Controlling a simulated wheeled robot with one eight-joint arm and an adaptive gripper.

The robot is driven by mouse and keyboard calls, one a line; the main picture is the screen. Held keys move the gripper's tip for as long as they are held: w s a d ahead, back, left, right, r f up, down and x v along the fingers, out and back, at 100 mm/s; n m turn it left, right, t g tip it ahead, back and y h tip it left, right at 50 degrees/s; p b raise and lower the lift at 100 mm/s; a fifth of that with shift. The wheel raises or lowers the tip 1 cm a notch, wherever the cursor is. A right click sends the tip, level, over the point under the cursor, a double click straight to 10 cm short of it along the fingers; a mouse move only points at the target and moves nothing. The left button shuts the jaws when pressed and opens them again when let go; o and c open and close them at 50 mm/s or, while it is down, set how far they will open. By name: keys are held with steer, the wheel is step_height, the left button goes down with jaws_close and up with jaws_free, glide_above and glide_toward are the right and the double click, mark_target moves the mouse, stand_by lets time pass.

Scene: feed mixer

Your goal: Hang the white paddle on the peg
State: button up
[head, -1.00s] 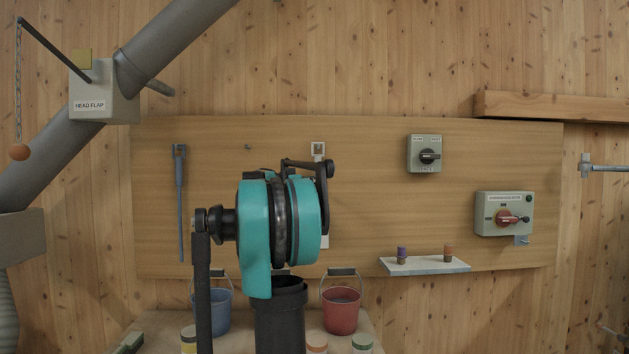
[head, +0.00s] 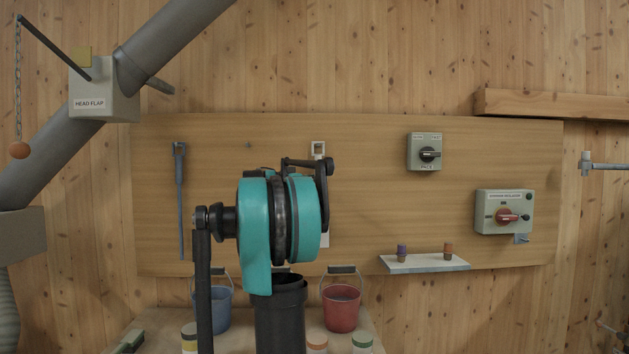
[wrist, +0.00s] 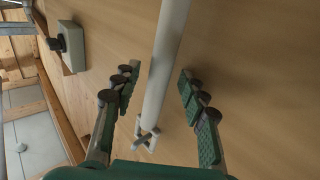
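The white paddle (wrist: 168,65) shows in the wrist view as a long pale shaft with a small crossed end low in the picture. My gripper (wrist: 158,92) is open, with one finger on each side of the shaft and a gap to both. In the head view my teal and black arm covers most of the paddle; its pale square top (head: 318,149) shows above the arm against the board. My gripper is hidden there. A small dark peg (head: 248,146) sticks out of the board left of the paddle's top, with nothing on it.
A blue paddle (head: 181,205) hangs at the left of the wooden board (head: 370,190). Switch boxes (head: 424,152) (head: 504,212) and a small shelf (head: 425,264) are at the right. A blue bucket (head: 212,310) and a red bucket (head: 341,308) stand below.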

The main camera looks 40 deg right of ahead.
steer(key=v, duration=1.2)
steer(key=s+a+f+n+t+y, duration=0.1)
steer(key=s+a+f+n+y, duration=0.25)
steer(key=a+f, duration=0.65)
steer(key=s+a+f+n+t+y, duration=0.15)
steer(key=a+f+n+y, duration=0.3)
steer(key=f, duration=1.15)
steer(key=s+a+f+n+y, duration=0.35)
steer(key=a+f+y, duration=0.2)
steer(key=f, duration=0.75)
steer(key=s+a+f+n+y, duration=0.2)
steer(key=s+a+f, duration=0.25)
steer(key=a, duration=0.25)
steer(key=s+a+f+n+y, duration=0.2)
steer(key=s+a+f+y, duration=0.1)
steer(key=a+f, duration=0.25)
steer(key=s+f+g, duration=0.2)
steer(key=s+f, duration=0.4)
steer(key=s, duration=0.6)
steer(key=shift+h, duration=0.35)
steer(key=shift+s, duration=0.1)
steer(key=shift+c, duration=0.2)
